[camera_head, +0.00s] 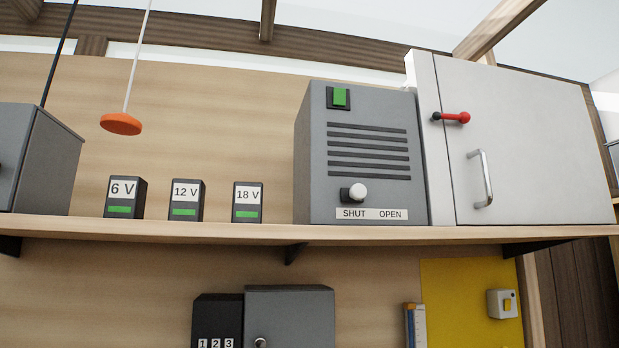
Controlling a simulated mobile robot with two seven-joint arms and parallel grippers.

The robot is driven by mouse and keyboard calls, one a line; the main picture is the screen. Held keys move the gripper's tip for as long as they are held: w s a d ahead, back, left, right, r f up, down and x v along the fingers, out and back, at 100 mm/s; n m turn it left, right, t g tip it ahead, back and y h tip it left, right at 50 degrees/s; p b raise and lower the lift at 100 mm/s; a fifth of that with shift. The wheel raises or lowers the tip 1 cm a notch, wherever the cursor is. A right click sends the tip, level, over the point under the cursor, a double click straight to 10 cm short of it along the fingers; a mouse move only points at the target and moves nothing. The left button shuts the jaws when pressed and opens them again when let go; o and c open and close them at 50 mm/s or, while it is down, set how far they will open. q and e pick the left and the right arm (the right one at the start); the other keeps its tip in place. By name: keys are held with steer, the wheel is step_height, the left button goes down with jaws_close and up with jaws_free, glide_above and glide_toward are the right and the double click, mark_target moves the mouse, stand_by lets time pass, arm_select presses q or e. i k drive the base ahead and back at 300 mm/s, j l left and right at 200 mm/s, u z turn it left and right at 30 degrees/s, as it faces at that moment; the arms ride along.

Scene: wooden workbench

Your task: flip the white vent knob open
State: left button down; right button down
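The white vent knob (358,191) is a round white ball on a short dark mount, low on the front of a grey louvred box (312,160). Below it is a label strip (372,214) reading SHUT on the left and OPEN on the right. The knob sits above the gap between the words, a little nearer SHUT. The box stands on a wooden shelf (270,234) and has a green switch (340,97) at its top left. Neither of my grippers is in view.
A white cabinet (545,150) with a red-tipped latch (455,117) and metal handle (482,180) adjoins the box on the right. Small 6 V, 12 V and 18 V blocks (248,203) stand left. Grey boxes (290,310) sit below the shelf.

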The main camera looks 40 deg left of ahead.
mark_target(357, 193)
steer(key=u, duration=1.05)
steer(key=k+z, duration=0.4)
